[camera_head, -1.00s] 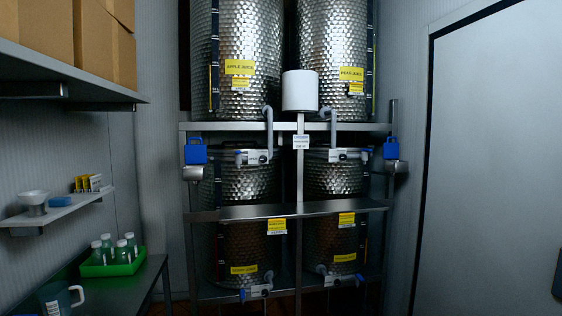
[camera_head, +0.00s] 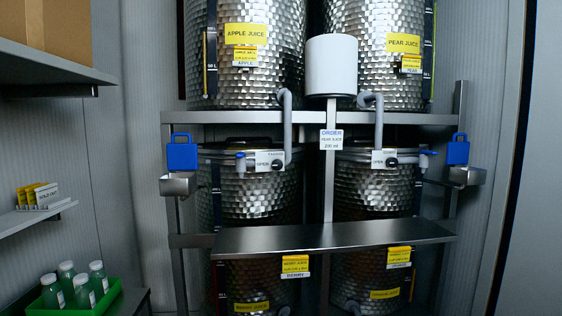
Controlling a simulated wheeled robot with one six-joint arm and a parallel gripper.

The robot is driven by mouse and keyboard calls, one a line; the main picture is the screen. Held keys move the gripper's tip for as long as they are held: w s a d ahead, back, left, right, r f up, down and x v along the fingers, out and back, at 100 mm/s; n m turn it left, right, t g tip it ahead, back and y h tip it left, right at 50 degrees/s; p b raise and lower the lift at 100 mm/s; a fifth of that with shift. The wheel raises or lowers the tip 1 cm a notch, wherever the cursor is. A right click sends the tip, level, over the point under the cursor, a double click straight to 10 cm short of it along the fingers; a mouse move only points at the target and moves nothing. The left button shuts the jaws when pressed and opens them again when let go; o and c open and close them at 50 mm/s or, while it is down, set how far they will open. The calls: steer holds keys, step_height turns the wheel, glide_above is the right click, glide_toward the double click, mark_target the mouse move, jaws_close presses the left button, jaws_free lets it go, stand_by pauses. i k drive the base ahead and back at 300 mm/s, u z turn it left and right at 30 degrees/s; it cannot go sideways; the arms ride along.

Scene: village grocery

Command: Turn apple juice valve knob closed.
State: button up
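The apple juice tank (camera_head: 265,80) is a dimpled steel drum on the upper left of the rack, with a yellow label reading APPLE JUICE (camera_head: 246,34). A grey pipe (camera_head: 288,125) runs down from it to a valve with a white plate (camera_head: 262,158) on which OPEN is legible. A small black knob (camera_head: 277,165) sits on the plate's right part; its exact setting is too small to tell. A blue-tipped spout (camera_head: 240,160) is at the plate's left. My gripper is not in view.
The pear juice tank (camera_head: 375,75) stands to the right, with a similar valve knob (camera_head: 392,162). A white cylinder (camera_head: 331,66) and an order sign (camera_head: 331,139) are between them. A steel shelf (camera_head: 335,238) juts out below the valves. A green bottle crate (camera_head: 105,300) is at lower left.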

mark_target(276, 164)
steer(key=i, duration=1.35)
steer(key=u, duration=2.3)
